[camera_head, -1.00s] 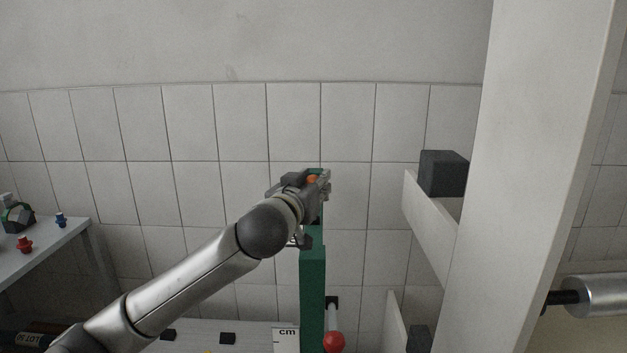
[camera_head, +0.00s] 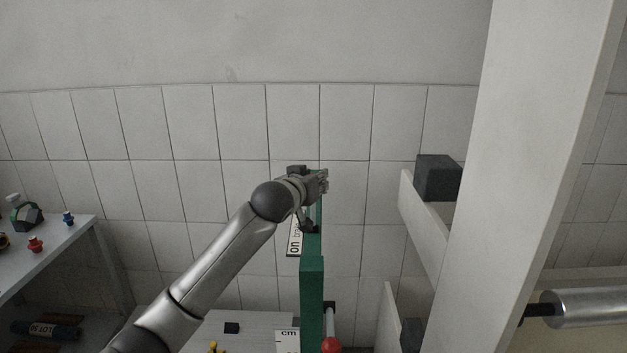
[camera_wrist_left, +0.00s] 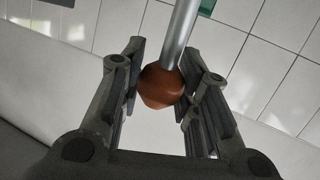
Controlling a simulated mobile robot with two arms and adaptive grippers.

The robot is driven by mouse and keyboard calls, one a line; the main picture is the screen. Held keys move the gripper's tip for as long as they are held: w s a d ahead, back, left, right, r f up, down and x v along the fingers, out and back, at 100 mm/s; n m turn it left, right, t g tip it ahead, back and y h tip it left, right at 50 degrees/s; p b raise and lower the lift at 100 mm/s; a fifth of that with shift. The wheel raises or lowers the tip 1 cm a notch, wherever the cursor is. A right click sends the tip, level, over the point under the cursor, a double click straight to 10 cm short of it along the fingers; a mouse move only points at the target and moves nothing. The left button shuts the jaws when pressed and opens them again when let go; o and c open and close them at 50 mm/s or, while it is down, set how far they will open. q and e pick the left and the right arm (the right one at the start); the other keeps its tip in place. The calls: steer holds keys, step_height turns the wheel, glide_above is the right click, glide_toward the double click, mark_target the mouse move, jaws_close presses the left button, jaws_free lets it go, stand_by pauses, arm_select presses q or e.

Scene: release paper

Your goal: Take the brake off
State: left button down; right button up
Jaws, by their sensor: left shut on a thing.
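My left gripper (camera_head: 318,185) is at the upper part of a green upright (camera_head: 312,285). In the left wrist view, a dark orange knob (camera_wrist_left: 162,87) on the end of a metal rod (camera_wrist_left: 180,35) sits between the fingers of this gripper (camera_wrist_left: 163,62), which is shut on it. In the head view the knob is hidden by the gripper. A white label with dark letters (camera_head: 294,240) is beside the upright, just below the gripper; it is partly covered and I cannot read it fully. My right gripper is not in view.
A red knob (camera_head: 331,345) and a white "cm" scale (camera_head: 287,340) are at the upright's lower part. A pale frame post (camera_head: 510,180) with a dark block (camera_head: 437,178) stands to the right. A grey shelf (camera_head: 75,245) with small items is at the left.

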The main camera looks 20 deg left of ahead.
arm_select(q)
steer(key=shift+w+a+f, duration=0.2)
steer(key=shift+w, duration=0.3)
steer(key=shift+w+a+f, duration=0.15)
steer(key=shift+w+f, duration=0.05)
steer(key=shift+w, duration=0.25)
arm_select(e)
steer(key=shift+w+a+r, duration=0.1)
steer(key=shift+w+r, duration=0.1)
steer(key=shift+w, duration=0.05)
arm_select(q)
steer(key=c, duration=1.5)
jaws_free()
steer(key=shift+c, duration=0.2)
steer(key=o, duration=0.5)
steer(key=shift+w+a+f, duration=0.15)
steer(key=shift+w+f, duration=0.05)
steer(key=shift+w, duration=0.05)
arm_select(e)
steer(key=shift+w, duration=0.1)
arm_select(q)
steer(key=shift+s+r, duration=0.1)
steer(key=shift+s, duration=0.05)
steer(key=v, duration=1.1)
steer(key=shift+s, duration=0.4)
